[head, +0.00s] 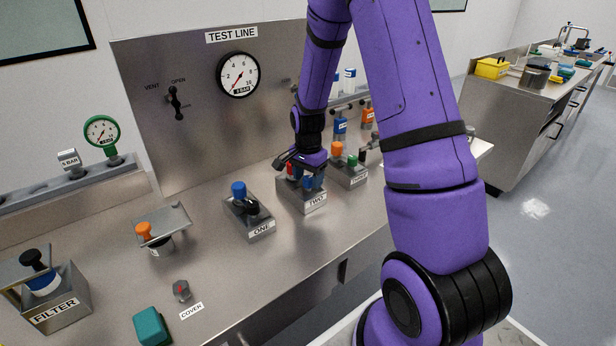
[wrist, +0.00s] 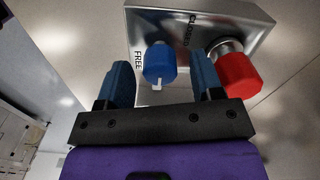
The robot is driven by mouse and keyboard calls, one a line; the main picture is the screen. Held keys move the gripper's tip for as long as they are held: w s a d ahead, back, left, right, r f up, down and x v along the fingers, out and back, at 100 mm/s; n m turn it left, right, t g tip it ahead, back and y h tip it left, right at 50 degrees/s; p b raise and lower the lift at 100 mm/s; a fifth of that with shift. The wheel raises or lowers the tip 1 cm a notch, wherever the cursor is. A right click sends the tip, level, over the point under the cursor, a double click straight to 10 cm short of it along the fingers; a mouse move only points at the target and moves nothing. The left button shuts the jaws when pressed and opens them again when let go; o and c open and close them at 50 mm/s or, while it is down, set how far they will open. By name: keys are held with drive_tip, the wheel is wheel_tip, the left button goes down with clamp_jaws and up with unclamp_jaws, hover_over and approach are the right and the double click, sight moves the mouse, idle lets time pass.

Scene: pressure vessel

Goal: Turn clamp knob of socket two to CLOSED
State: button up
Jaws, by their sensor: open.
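Socket two is a grey metal block (head: 292,192) labelled TWO, mid-bench. My gripper (head: 307,180) is down over it, hiding most of its top. In the wrist view, my open gripper (wrist: 161,75) has one blue finger on each side of a blue clamp knob (wrist: 159,60). Gaps show between the knob and both fingers. A small white mark sits on the knob's side facing my gripper. The block's face (wrist: 150,25) carries FREE at the knob's left and CLOSED at its upper right. A red plug (wrist: 238,73) stands on the block just right of the right finger.
Socket ONE (head: 248,222) with a blue-topped part is to the left. Socket three (head: 350,175), with orange and green parts, is close on the right. A panel with a gauge (head: 238,75) rises behind.

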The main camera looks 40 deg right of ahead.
drive_tip(key=c, duration=0.9)
drive_tip(key=shift+n, duration=0.3)
drive_tip(key=n, duration=0.3)
drive_tip(key=shift+n, duration=0.3)
drive_tip(key=n, duration=0.4)
drive_tip(key=shift+n, duration=0.3)
drive_tip(key=n, duration=0.9)
